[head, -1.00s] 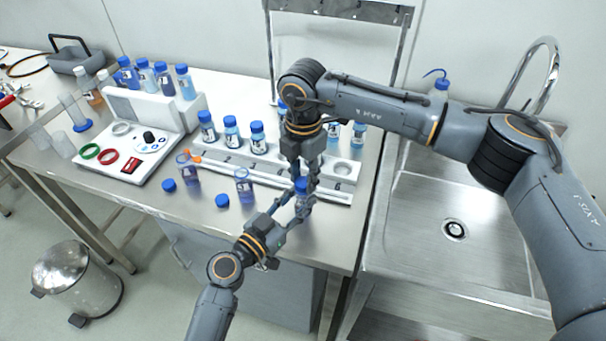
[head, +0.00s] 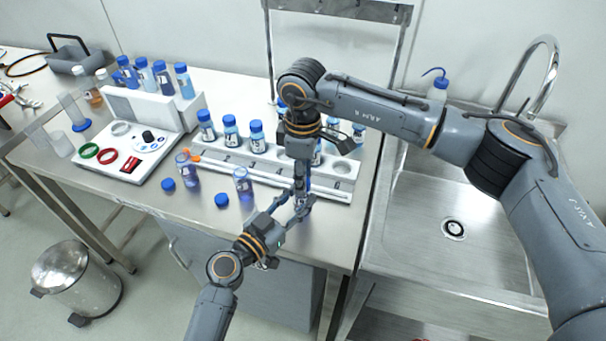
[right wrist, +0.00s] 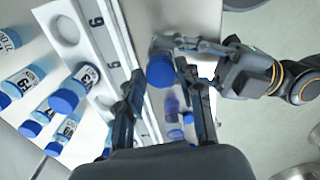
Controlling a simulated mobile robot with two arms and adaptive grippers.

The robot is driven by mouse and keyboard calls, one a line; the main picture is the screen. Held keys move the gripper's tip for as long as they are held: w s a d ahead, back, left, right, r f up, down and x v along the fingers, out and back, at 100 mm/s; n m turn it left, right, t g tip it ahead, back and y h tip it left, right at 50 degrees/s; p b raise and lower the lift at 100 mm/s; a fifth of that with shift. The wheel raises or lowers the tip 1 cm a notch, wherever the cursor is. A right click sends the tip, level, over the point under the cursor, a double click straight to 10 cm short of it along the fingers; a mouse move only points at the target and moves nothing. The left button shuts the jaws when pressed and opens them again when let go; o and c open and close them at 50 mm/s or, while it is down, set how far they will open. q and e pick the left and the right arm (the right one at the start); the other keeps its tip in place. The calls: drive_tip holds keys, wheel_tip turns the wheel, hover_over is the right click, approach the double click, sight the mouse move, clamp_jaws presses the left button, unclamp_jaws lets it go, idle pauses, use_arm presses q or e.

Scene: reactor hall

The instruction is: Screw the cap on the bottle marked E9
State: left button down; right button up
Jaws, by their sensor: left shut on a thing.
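A small clear bottle (right wrist: 160,47) stands near the bench's front edge; its marking cannot be read. My left gripper (head: 299,211) is shut on this bottle from the front left. A blue cap (right wrist: 160,71) sits at the bottle's mouth; how tightly cannot be told. My right gripper (right wrist: 160,74) points down over it, with a finger on each side of the cap and what looks like a narrow gap; it also shows in the head view (head: 302,195). In the head view the gripper's fingers hide most of the cap.
Two uncapped bottles (head: 243,184) (head: 188,171) and two loose blue caps (head: 222,200) (head: 168,184) are to the left. A white rack (head: 342,170) with blue-capped bottles stands behind. A control panel (head: 128,160) is farther left; a sink (head: 453,230) is right.

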drive_tip(key=shift+o, duration=0.9)
drive_tip(key=shift+r, duration=2.25)
drive_tip(key=shift+c, duration=0.4)
